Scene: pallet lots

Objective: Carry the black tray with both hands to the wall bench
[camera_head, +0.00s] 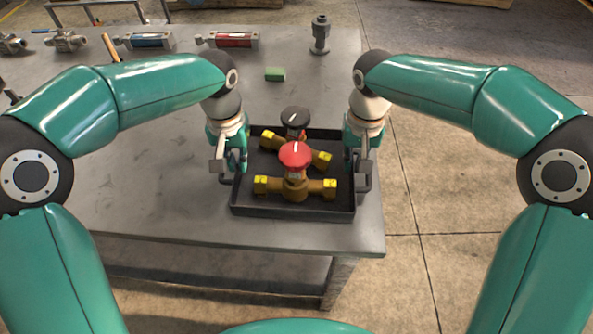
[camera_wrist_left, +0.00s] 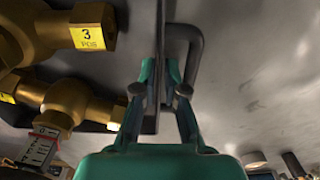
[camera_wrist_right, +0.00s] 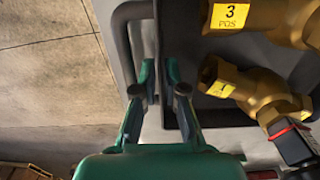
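The black tray (camera_head: 292,212) is at the near right part of the grey metal table and looks level; I cannot tell whether it touches the tabletop. It holds brass valves, one with a red knob (camera_head: 295,155) and one with a black knob (camera_head: 295,118). My left gripper (camera_head: 238,165) is at the tray's left side; in the left wrist view its fingers (camera_wrist_left: 161,72) close on the tray wall beside a bent handle (camera_wrist_left: 194,50). My right gripper (camera_head: 357,167) is at the right side; in the right wrist view its fingers (camera_wrist_right: 160,70) close on the opposite wall beside its handle (camera_wrist_right: 118,45).
The grey table (camera_head: 165,200) also carries a green block (camera_head: 275,74), a dark metal fitting (camera_head: 320,35), a red part (camera_head: 233,40), a blue part (camera_head: 150,41) and steel valves (camera_head: 66,40). Open concrete floor (camera_head: 470,200) lies to the right.

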